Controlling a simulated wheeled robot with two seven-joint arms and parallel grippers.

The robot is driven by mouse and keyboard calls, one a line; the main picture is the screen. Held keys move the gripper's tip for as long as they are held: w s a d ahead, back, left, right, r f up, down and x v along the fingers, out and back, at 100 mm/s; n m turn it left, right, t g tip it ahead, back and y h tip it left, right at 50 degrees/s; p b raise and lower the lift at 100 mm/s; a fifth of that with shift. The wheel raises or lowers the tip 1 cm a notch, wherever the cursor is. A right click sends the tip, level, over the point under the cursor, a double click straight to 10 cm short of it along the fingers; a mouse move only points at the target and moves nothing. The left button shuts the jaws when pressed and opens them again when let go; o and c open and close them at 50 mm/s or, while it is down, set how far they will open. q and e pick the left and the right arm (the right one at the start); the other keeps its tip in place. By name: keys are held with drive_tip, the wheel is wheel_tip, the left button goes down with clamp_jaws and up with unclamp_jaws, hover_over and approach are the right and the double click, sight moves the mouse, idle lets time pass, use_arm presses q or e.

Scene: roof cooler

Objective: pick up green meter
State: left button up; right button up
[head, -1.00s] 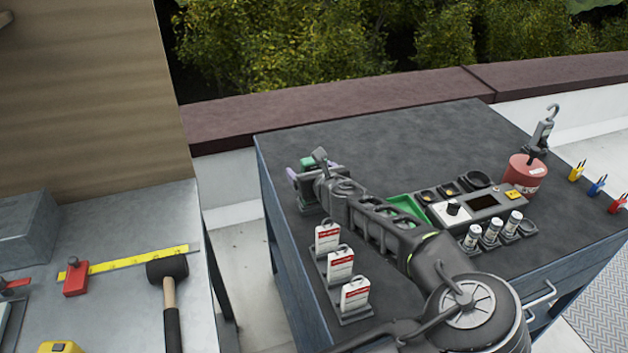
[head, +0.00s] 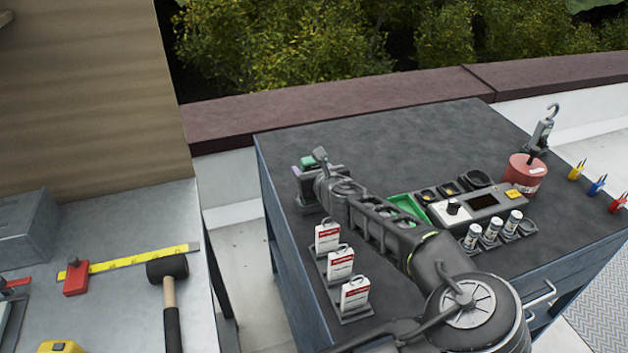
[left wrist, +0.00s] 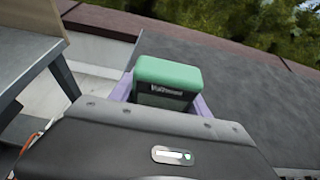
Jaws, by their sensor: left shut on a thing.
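The green meter (left wrist: 168,76) shows in the left wrist view as a green-topped block with a dark labelled face, between the two purple fingers of my left gripper (left wrist: 165,92). In the head view only a small green part of the meter (head: 307,161) shows at the table's far left corner, the rest hidden by my gripper and arm. My left gripper (head: 306,168) is shut on the meter. A dark holder (head: 309,208) shows below it; I cannot tell whether the meter touches it. My right gripper is in neither view.
Several white-and-red padlock-like tags (head: 340,263) stand on a rack beside my arm. A green tray (head: 404,207), a control box (head: 470,208), fuses (head: 493,230) and a red canister (head: 524,175) are to the right. The back of the dark table (head: 400,145) is clear.

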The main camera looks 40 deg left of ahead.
use_arm(q)
clamp_jaws()
idle(0.3)
wheel_tip(320, 180, up, 10)
drive_tip(key=p, duration=0.1)
idle(0.5)
idle(0.5)
